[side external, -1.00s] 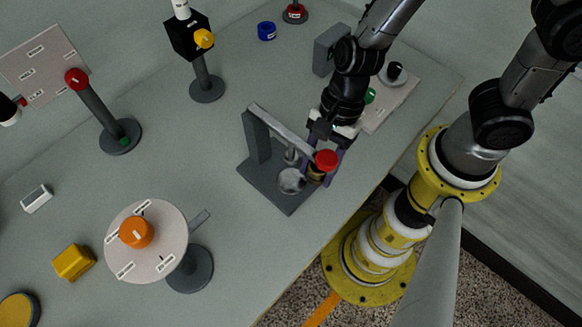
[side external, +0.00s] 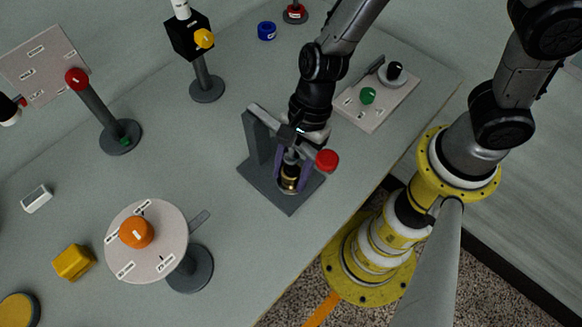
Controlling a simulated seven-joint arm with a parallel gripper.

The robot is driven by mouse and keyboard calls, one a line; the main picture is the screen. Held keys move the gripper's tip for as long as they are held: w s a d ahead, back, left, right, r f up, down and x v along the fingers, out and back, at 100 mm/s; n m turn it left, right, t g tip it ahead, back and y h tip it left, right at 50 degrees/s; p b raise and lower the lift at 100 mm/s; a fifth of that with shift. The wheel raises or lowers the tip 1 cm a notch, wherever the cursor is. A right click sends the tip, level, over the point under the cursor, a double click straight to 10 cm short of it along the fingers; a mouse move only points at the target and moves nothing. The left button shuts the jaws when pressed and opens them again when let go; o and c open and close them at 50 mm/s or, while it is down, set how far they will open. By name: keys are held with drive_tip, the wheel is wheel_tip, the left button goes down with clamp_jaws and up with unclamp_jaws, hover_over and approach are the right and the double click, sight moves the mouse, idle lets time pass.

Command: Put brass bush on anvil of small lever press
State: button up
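The small lever press (side external: 258,140) stands on the table, with a dark grey base (side external: 262,178), an upright post and a lever ending in a red knob (side external: 327,161). My gripper (side external: 291,178) points down beneath the lever, its purple fingers on either side of the brass bush (side external: 289,184). The gripper appears shut on the bush. The bush is upright over the press's round anvil, which it and the fingers mostly hide. I cannot tell whether the bush touches the anvil.
The press lever and post stand close to my gripper. A panel with green (side external: 368,95) and black knobs lies to the right. An orange-knobbed dial (side external: 146,268) stands at front left. A blue ring (side external: 267,31) lies at the back.

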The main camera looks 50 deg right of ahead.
drive_tip(key=o, duration=0.3)
drive_tip(key=shift+o, duration=0.2)
drive_tip(key=shift+d+r, duration=0.1)
drive_tip(key=shift+r, duration=0.4)
drive_tip(key=d+r+n+t+h, duration=0.1)
drive_tip(key=d+r+n+t, duration=0.2)
drive_tip(key=d+r+n, duration=0.85)
drive_tip(key=s+d+r+n+t+h, duration=0.1)
drive_tip(key=s+d+r+n, duration=0.1)
drive_tip(key=d, duration=0.4)
drive_tip(key=s+d+r+n+t+h, duration=0.2)
drive_tip(key=s+d+r, duration=0.2)
drive_tip(key=d+r, duration=0.3)
drive_tip(key=shift+s+d+n, duration=0.25)
drive_tip(key=shift+s+n, duration=0.05)
drive_tip(key=shift+n, duration=0.05)
